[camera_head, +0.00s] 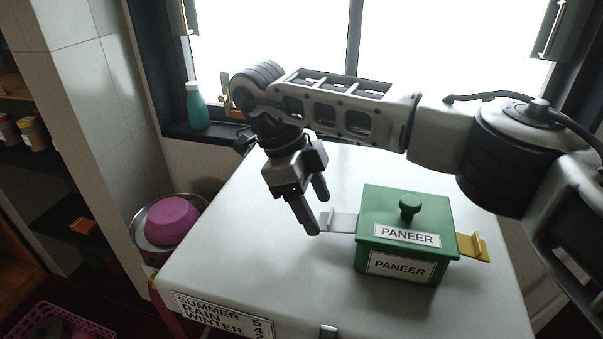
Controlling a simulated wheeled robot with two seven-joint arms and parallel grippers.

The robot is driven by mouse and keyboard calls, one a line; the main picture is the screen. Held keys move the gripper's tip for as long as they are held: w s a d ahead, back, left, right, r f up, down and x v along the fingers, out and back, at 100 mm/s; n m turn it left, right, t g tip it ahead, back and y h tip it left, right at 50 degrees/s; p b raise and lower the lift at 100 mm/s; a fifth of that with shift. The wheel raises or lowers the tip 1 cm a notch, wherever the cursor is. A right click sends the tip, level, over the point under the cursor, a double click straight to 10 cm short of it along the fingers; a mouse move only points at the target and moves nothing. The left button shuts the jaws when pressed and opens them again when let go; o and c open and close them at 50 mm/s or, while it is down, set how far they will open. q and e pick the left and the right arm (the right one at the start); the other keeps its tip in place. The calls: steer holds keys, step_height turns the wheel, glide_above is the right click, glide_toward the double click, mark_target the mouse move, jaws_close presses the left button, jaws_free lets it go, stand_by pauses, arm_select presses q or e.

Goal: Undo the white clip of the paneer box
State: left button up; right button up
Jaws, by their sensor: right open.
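The green paneer box (378,246) stands on the white top, its lid on, with a round green knob and two "PANEER" labels. The white clip (340,221) sticks out from the box's left side, with a small upright tab at its outer end. A yellow clip (474,247) sticks out from the right side. My right gripper (318,212) is at the left of the white clip, pointing down, its fingers apart and nothing seen between them. One finger is close to the clip's tab; I cannot tell whether they touch. My left gripper is not in view.
The white top (240,235) is clear to the left of the box. A label with "SUMMER, RAIN, WINTER" (220,314) is on its front. A purple bowl (168,222) sits in a metal basin at the left. A teal bottle (196,106) stands on the window sill.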

arm_select(q)
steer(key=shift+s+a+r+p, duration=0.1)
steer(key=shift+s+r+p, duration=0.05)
steer(key=shift+p, duration=0.55)
arm_select(e)
steer(key=v, duration=1)
steer(key=shift+r, duration=0.2)
steer(key=shift+a+f, duration=0.1)
